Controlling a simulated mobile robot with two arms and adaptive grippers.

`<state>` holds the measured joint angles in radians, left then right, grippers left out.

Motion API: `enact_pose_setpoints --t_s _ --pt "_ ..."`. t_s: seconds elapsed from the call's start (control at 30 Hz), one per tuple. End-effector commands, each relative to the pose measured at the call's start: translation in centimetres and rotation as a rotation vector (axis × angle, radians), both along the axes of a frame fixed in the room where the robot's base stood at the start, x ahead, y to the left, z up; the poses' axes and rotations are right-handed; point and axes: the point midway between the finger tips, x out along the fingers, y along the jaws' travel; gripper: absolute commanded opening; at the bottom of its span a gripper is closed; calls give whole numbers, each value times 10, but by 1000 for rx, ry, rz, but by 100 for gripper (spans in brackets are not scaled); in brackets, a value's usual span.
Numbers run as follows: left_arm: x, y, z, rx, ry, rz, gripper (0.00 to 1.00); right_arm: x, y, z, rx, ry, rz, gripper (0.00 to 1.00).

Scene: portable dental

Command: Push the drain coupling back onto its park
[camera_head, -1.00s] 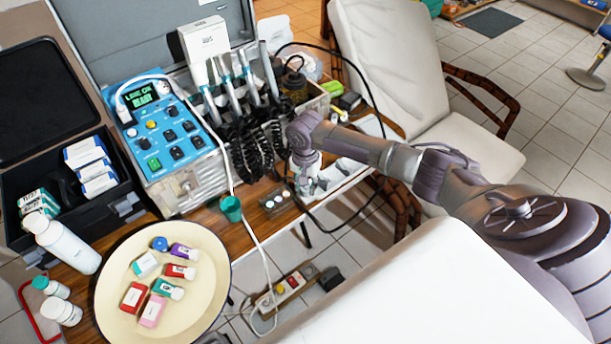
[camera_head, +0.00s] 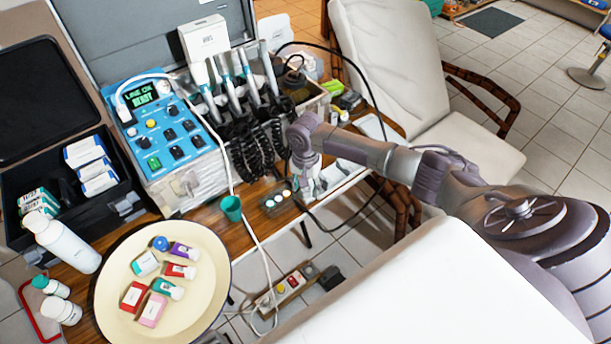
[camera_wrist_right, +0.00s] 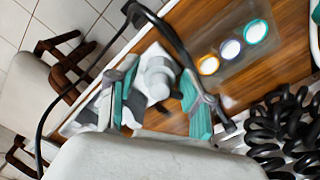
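My right gripper (camera_head: 309,190) points down over the front right of the wooden table, beside the black coiled cords. In the right wrist view the two teal-padded fingers (camera_wrist_right: 160,108) are spread apart. A pale grey rounded piece (camera_wrist_right: 160,77), possibly the drain coupling, shows between and beyond them; I cannot tell whether they touch it. A black hose (camera_wrist_right: 168,32) runs close by, past the right finger. The park cannot be told apart for certain. The blue-faced dental unit (camera_head: 165,125) stands left of the gripper. My left gripper is not in view.
Coiled cords (camera_head: 250,150) hang close by. A cream round tray (camera_head: 205,300) holds several small boxes and bottles. A white chair (camera_head: 395,60) stands behind.

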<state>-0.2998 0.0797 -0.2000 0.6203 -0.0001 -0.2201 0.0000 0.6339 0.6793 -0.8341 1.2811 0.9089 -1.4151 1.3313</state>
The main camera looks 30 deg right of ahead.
Motion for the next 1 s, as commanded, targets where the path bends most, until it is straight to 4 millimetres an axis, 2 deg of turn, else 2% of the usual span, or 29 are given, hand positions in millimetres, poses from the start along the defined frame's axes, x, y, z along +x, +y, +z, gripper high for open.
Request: enact_pose_setpoints --t_s 0.33,0.47,0.8,1.0 --pt "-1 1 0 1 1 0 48 0 0 1 0 -1 0 62" --pt "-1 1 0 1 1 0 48 1 -1 11 0 -4 0 62" --pt "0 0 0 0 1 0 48 2 0 80 1 -4 1 62" --pt "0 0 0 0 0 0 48 1 0 110 0 -2 0 62"
